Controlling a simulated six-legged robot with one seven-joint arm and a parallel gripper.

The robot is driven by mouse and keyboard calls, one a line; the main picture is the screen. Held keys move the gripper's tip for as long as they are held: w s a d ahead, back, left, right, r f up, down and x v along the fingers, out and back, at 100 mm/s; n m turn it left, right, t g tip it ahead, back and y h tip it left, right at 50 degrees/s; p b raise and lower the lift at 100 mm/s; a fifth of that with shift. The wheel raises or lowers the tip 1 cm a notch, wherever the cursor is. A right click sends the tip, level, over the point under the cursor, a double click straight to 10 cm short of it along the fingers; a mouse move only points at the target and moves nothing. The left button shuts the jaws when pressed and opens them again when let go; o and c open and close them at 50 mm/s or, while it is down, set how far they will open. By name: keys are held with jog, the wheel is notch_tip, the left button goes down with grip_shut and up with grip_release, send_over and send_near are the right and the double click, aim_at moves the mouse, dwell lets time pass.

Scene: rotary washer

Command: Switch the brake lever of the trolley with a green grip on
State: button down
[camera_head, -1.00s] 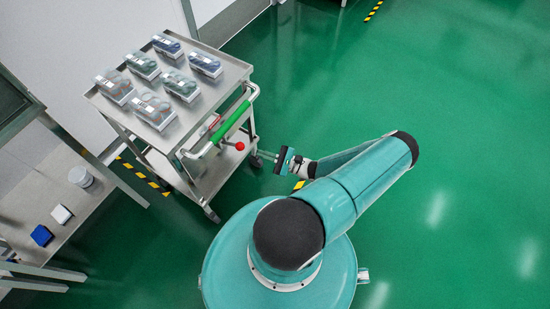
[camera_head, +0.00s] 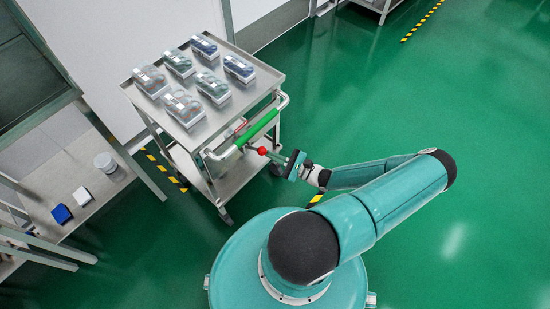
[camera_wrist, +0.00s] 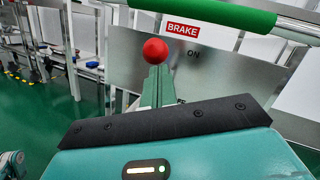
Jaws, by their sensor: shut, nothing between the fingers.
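The grey metal trolley (camera_head: 263,88) stands left of my arm in the head view. Its green grip (camera_head: 257,130) runs along its near handle bar; the grip also crosses the top of the wrist view (camera_wrist: 205,10). The brake lever's red ball knob (camera_head: 262,151) sits below the grip; the wrist view shows the knob (camera_wrist: 155,51) just beyond my fingertips. My gripper (camera_head: 271,155) is shut and empty, its tips close to the knob; contact cannot be told. The lever's shaft is hidden. A red BRAKE label (camera_wrist: 183,30) with "ON" below it shows right of the knob.
Several boxed car models (camera_head: 213,87) lie on the trolley's top. A side table (camera_head: 100,200) at left holds a white canister (camera_head: 106,162), a white block and a blue block. Green floor to the right is clear.

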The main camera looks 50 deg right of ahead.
jog(key=shift+w+a+r+g, duration=0.15)
jog(key=shift+w+r, duration=0.05)
jog(key=shift+r, duration=0.2)
jog(key=shift+w+a+r+g, duration=0.15)
jog(key=shift+r, duration=0.2)
jog(key=shift+f, duration=0.1)
jog(key=s+d+f, duration=0.5)
jog(key=s+d, duration=0.1)
jog(key=s, duration=0.5)
jog(key=shift+s+f+m, duration=0.15)
jog(key=shift+s+m, duration=0.15)
